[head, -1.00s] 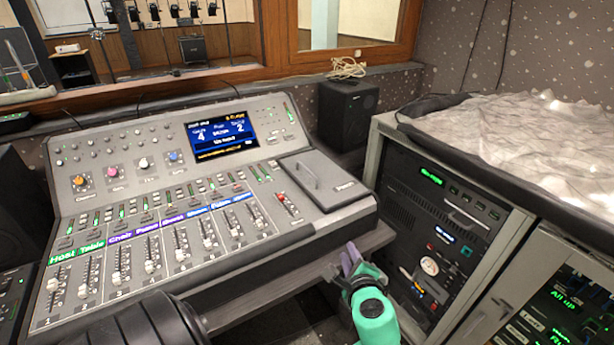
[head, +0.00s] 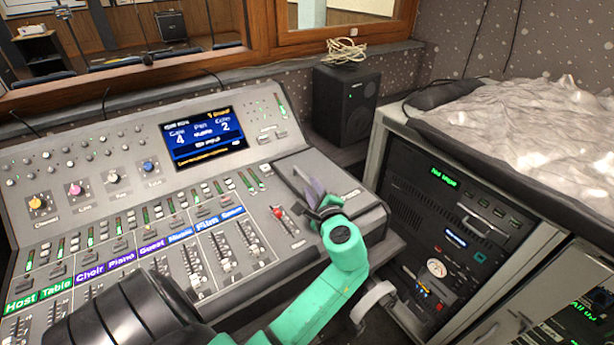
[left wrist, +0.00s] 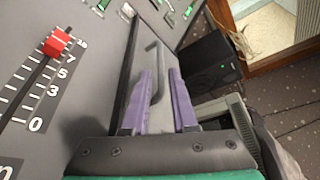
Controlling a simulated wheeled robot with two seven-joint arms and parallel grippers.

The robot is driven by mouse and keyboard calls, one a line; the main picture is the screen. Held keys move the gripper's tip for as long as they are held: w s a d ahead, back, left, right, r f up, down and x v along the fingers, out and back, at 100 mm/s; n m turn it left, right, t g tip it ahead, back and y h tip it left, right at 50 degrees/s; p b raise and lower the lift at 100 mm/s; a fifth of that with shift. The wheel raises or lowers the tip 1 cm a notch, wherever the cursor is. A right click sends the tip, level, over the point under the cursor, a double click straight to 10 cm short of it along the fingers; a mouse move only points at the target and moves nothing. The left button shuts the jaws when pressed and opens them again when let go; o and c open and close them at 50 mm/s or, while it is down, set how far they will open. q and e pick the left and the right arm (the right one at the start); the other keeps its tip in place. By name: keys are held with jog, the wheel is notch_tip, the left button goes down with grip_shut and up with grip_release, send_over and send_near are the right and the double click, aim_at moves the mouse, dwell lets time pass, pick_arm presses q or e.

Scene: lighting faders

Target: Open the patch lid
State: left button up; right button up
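The patch lid (head: 340,177) is a flat grey panel at the right end of the mixing console and looks closed. My left gripper (head: 309,186), with purple fingers on a teal arm, is over the lid. The left wrist view shows the lid (left wrist: 160,118) with its bar handle (left wrist: 153,52) in line with the gap between the fingers (left wrist: 160,72). The fingers stand apart; I see no grip on the handle, and whether they touch it I cannot tell. My right gripper is in neither view.
A red fader (head: 279,212) stands just left of the lid, beside rows of faders and a lit screen (head: 203,137). A black speaker (head: 346,103) stands behind the lid. An equipment rack (head: 445,235) is to the right.

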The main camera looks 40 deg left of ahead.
aim_at(307, 178)
pick_arm(q)
jog(key=x, duration=0.5)
jog(key=shift+w+a+f, duration=0.1)
jog(key=shift+a, duration=0.05)
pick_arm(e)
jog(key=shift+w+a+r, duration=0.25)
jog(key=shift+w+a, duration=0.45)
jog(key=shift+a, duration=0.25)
pick_arm(q)
grip_shut()
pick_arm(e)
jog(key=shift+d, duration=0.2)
pick_arm(q)
jog(key=shift+f, duration=0.1)
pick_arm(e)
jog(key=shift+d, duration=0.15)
pick_arm(q)
jog(key=shift+f, duration=0.1)
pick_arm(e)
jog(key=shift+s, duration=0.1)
